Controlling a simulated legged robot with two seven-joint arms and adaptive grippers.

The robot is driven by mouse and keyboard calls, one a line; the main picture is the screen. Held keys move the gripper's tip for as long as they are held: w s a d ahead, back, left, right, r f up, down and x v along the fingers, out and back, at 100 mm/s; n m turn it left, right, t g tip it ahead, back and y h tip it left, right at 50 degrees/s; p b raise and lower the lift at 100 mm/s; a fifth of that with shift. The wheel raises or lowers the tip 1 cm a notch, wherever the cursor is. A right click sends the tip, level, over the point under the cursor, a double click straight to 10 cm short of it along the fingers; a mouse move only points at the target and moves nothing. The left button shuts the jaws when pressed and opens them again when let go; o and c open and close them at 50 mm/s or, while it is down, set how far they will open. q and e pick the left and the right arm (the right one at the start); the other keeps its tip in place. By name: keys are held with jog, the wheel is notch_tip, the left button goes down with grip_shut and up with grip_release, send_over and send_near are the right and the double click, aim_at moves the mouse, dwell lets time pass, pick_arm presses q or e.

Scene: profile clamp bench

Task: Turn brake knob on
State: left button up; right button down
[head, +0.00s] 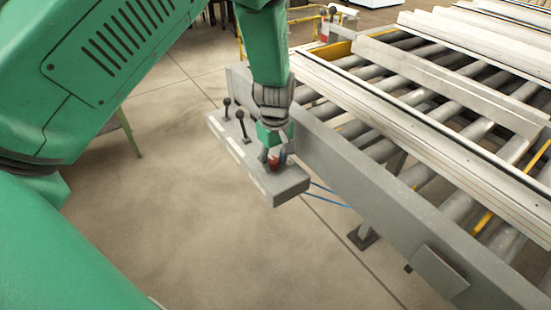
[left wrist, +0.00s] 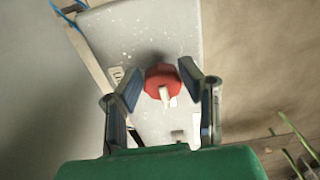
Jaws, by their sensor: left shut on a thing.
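The red brake knob (head: 274,162) sits on the near right end of a grey control panel (head: 287,185) fixed beside the roller conveyor. In the left wrist view the knob (left wrist: 163,83) is red with a pale pointer bar that points down and slightly right in the picture. My left gripper (head: 274,158) reaches down over the panel, and its two fingers (left wrist: 160,80) are on either side of the knob, shut on it. Part of the knob is hidden behind the fingers in the head view. My right gripper is in neither view.
Two black-knobbed levers (head: 242,126) stand on the same panel, farther from me. The roller conveyor (head: 425,110) with long metal profiles (head: 455,85) fills the right side. A grey plate (head: 440,270) sticks out from its side rail. Open floor (head: 190,220) lies left of the panel.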

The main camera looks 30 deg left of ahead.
pick_arm(q)
jog(key=shift+w+a, duration=0.25)
jog(key=shift+a, duration=0.3)
jog(key=shift+w+m, duration=0.1)
jog(key=shift+m, duration=0.2)
jog(key=shift+a+m+p, duration=0.1)
jog(key=shift+m+p, duration=0.65)
jog(key=shift+m, duration=0.25)
jog(key=m+p, duration=0.1)
jog(key=m, duration=0.2)
jog(key=shift+m, duration=0.3)
jog(key=m+p, duration=0.2)
jog(key=m, duration=0.8)
jog(key=shift+f+m+p, duration=0.1)
jog(key=shift+m+p, duration=0.25)
jog(key=shift+m, duration=0.45)
